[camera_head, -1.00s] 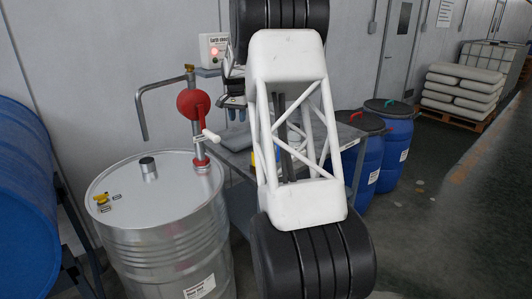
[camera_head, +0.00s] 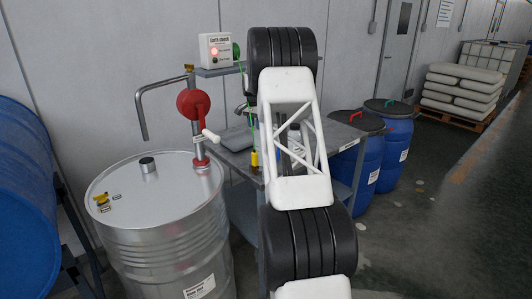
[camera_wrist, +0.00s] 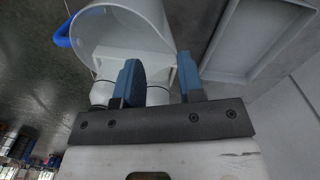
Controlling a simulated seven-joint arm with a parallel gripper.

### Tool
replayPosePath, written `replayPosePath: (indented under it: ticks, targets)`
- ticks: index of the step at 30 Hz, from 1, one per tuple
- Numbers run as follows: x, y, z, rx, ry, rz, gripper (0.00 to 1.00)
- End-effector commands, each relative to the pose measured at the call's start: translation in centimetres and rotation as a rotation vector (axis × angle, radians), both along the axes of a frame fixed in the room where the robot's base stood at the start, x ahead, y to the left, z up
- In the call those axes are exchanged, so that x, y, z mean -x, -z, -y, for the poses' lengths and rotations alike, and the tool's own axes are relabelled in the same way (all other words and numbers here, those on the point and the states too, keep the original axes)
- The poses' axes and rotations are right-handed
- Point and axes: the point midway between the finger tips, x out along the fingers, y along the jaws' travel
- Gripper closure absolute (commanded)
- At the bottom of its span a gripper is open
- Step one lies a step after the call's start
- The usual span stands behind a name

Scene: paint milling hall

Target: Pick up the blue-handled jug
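The jug (camera_wrist: 130,22) is pale grey-white and fills the upper middle of the wrist view, its wide round rim towards the camera. Its blue handle (camera_wrist: 62,36) sticks out at the left, outside the space between my fingers. My gripper (camera_wrist: 160,78) has two blue fingers set apart, with a clear gap between them. They overlap the jug's lower part and a pale block in the picture; I cannot tell whether they touch it. In the head view my arm hides the gripper, and I cannot make out the jug there.
White rounded bottles (camera_wrist: 103,92) show beside the fingers. A grey tray (camera_wrist: 212,62) lies at the right. In the head view, the metal table (camera_head: 345,137) stands beside a steel drum (camera_head: 165,235) with a red pump (camera_head: 194,103). A yellow clamp (camera_head: 254,159) and blue drums (camera_head: 391,140) are nearby.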

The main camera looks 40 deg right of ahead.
Motion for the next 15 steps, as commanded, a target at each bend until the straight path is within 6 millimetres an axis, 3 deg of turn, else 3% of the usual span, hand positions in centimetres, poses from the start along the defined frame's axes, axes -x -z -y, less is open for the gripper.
replayPosePath:
  ticks: [15]
  targets:
    - [0.1,2.5,0.0,0.0,0.0,0.0,0.64]
